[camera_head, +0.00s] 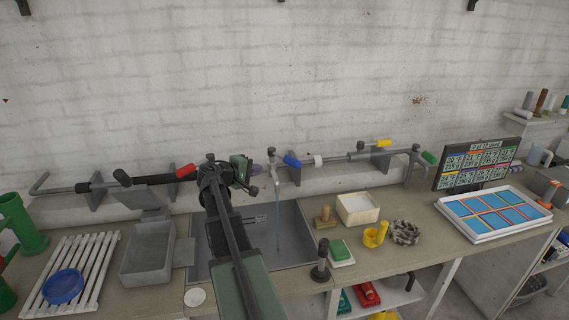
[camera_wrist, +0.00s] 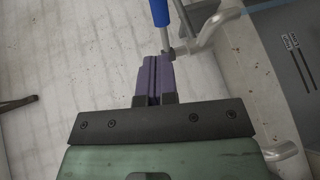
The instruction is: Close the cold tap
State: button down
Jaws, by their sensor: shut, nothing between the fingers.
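The tap lever with the blue grip (camera_head: 291,161), which I take to be the cold tap, is on the wall pipework above the sink (camera_head: 300,243). A thin bluish stream of water (camera_head: 278,225) runs from the spout into the sink. My gripper (camera_head: 256,169) is just left of the blue lever, its purple fingers pressed together and empty. In the wrist view the fingers (camera_wrist: 154,75) point toward the grey rod of the lever, with the blue grip (camera_wrist: 159,12) beyond them. They look close to the rod; I cannot tell whether they touch.
A red grip (camera_head: 186,171) is on the pipe at the left, yellow (camera_head: 383,143) and green (camera_head: 429,158) grips at the right. A grey tub (camera_head: 148,252) and slatted rack (camera_head: 75,270) are left of the sink; a white box (camera_head: 357,208) is right of it.

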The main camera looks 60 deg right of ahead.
aim_at(290, 163)
jog(key=b+x, duration=0.3)
jog(key=x, duration=1.1)
jog(key=shift+b, duration=0.3)
